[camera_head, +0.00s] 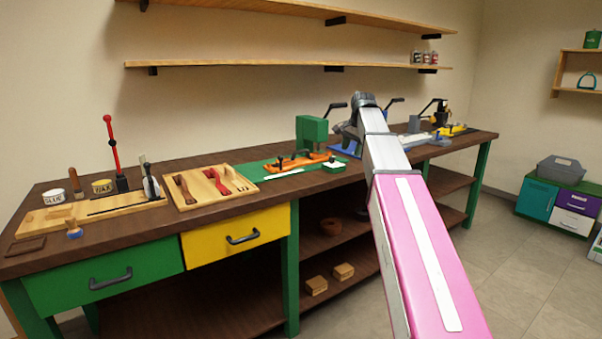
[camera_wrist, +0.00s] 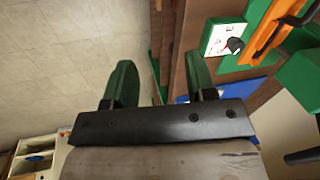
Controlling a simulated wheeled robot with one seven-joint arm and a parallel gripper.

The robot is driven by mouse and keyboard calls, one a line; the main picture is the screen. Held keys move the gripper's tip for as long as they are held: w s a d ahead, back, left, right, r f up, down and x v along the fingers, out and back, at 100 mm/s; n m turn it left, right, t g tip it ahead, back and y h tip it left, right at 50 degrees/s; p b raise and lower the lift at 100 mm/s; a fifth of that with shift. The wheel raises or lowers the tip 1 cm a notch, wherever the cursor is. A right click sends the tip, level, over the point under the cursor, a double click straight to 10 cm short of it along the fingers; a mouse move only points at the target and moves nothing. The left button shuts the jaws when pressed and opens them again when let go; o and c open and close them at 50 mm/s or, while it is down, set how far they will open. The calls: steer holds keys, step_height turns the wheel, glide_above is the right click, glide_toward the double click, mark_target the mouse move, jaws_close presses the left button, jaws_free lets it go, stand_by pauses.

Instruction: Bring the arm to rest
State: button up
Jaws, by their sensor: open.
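My gripper (camera_wrist: 161,82) shows in the wrist view with its two green fingers wide apart and nothing between them. Past the fingers I see bare floor on the left and the workbench edge on the right. In the head view my pink and grey arm stretches over the front of the workbench (camera_head: 218,207), toward its right half. The wrist end is beside the green press (camera_head: 311,134), and the fingers cannot be made out there.
An orange tool (camera_head: 300,160) lies on the green mat (camera_head: 262,170) left of my arm; it also shows in the wrist view (camera_wrist: 268,35). A wooden tray (camera_head: 180,204) and upright tools stand farther left. Shelves (camera_head: 250,64) hang above. The floor (camera_head: 500,255) at right is clear.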

steer(key=s+f+n+g, duration=0.15)
steer(key=s+f, duration=0.35)
steer(key=f, duration=0.8)
steer(key=s+f+n, duration=0.3)
steer(key=s+f, duration=0.2)
steer(key=f, duration=0.7)
steer(key=s+f+n+h, duration=0.1)
steer(key=s+f+n, duration=0.3)
steer(key=s+f, duration=1.4)
steer(key=shift+s+f+g+h, duration=0.25)
steer(key=shift+f+g, duration=0.2)
steer(key=shift+f, duration=0.3)
